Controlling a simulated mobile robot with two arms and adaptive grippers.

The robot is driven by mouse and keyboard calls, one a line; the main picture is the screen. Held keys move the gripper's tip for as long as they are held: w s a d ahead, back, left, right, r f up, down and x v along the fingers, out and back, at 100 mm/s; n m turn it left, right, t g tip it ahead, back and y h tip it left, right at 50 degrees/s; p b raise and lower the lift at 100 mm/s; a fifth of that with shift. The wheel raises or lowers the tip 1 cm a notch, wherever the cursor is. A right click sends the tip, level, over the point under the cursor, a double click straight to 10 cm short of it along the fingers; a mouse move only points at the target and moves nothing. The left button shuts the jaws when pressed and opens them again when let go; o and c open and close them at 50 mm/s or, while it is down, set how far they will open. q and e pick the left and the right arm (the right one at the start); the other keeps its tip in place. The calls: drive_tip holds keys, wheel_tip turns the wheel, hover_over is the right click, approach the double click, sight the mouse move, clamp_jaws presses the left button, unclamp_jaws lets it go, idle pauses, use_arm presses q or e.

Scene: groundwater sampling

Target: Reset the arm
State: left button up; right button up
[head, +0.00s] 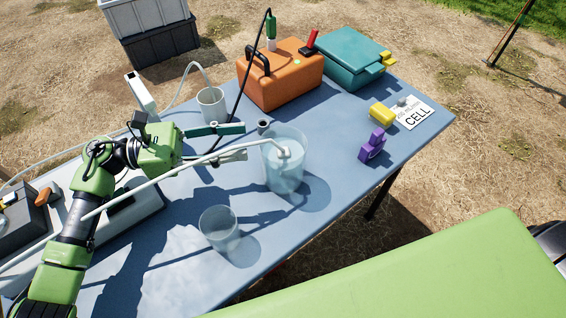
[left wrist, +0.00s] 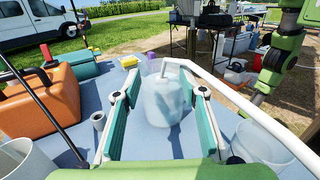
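My left gripper (head: 243,141) is open and empty over the blue table (head: 330,130). Its two teal fingers are spread wide and point at a translucent container (head: 284,170) with a white tube (head: 215,156) bent down into it. In the left wrist view the container (left wrist: 160,104) shows straight ahead, framed by the open fingers (left wrist: 160,95). In the head view the fingertips end just short of the container, apart from it. My right gripper shows in neither view; a green arm is at the right of the left wrist view.
A clear cup (head: 219,230) stands near the front edge, and a white cup (head: 211,104) behind my gripper. An orange case (head: 280,78), teal case (head: 347,58), yellow piece (head: 381,113), purple piece (head: 373,146) and CELL card (head: 418,118) occupy the far end. The right front tabletop is clear.

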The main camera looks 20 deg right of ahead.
use_arm(q)
drive_tip(key=d, duration=0.2)
drive_tip(key=s+d, duration=0.1)
drive_tip(key=d, duration=0.5)
drive_tip(key=shift+s+r+p, duration=0.2)
drive_tip(key=shift+r+p, duration=0.05)
drive_tip(key=shift+p, duration=0.05)
